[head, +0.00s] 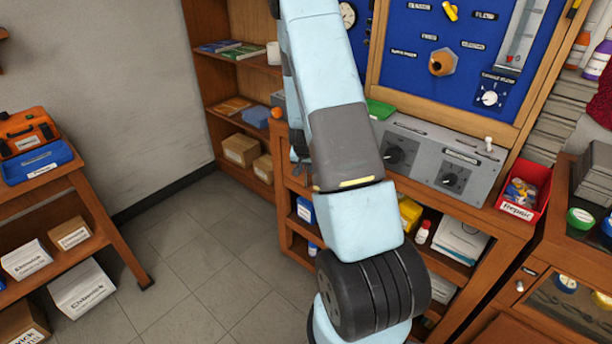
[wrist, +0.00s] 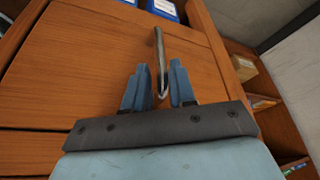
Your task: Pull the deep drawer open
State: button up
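In the wrist view, a plain wooden front (wrist: 75,75) fills much of the picture, and a slim metal bar handle (wrist: 159,50) stands out from it. I take this front to be the deep drawer; no label on it is readable. My gripper (wrist: 160,82) is open, with its two blue fingers apart. The near end of the handle lies between the fingers, with a visible gap to the right finger and a smaller one to the left. I cannot tell whether either finger touches it. In the head view, my arm hides the handle, and the gripper cannot be made out clearly.
In the head view, a workbench with a grey control box (head: 440,160) and a red bin (head: 522,193) stands right of my arm. A wooden shelf (head: 240,118) is behind, a side table (head: 70,185) at left. Grey floor (head: 200,270) is clear between them.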

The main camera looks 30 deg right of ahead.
aim_at(306, 172)
jog(key=shift+x, duration=2.6)
jog(key=shift+c, duration=0.2)
grip_shut()
